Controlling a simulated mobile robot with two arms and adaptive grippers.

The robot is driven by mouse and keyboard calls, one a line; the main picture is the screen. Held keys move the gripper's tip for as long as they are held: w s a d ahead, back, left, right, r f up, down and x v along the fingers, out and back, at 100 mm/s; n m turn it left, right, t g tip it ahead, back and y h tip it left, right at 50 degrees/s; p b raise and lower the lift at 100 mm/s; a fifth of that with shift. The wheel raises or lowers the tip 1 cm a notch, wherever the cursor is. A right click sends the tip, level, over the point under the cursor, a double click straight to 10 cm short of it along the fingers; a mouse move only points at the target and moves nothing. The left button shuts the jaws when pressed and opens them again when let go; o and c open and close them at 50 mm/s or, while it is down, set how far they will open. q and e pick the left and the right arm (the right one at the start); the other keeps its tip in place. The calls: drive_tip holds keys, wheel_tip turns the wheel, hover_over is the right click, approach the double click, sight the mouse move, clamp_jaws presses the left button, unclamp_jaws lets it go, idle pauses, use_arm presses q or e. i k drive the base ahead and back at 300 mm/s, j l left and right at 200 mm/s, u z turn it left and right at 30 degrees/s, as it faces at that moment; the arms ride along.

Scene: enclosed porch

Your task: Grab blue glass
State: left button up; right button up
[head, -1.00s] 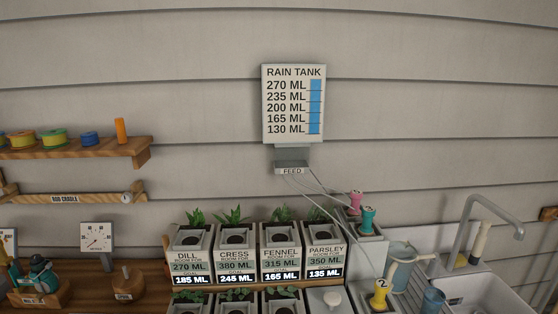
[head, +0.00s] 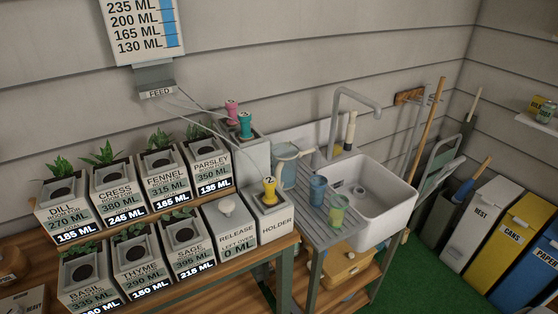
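A blue glass (head: 318,189) stands upright on the grey slatted drainboard (head: 322,238) left of the sink. A green glass with a yellowish pattern (head: 337,210) stands close to it, in front and to the right. A pale blue-grey jug (head: 285,165) stands behind the blue glass, to its left. Neither of my grippers shows in the head view.
The white sink (head: 385,200) with a grey tap (head: 352,100) is right of the drainboard. To the left are the HOLDER box (head: 273,226), RELEASE box (head: 232,235) and labelled plant pots. Bins (head: 485,225) stand at the far right. Green floor (head: 425,275) lies clear in front.

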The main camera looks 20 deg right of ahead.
sight(319, 184)
drive_tip(key=l+u, duration=0.35)
drive_tip(key=l, duration=1.2)
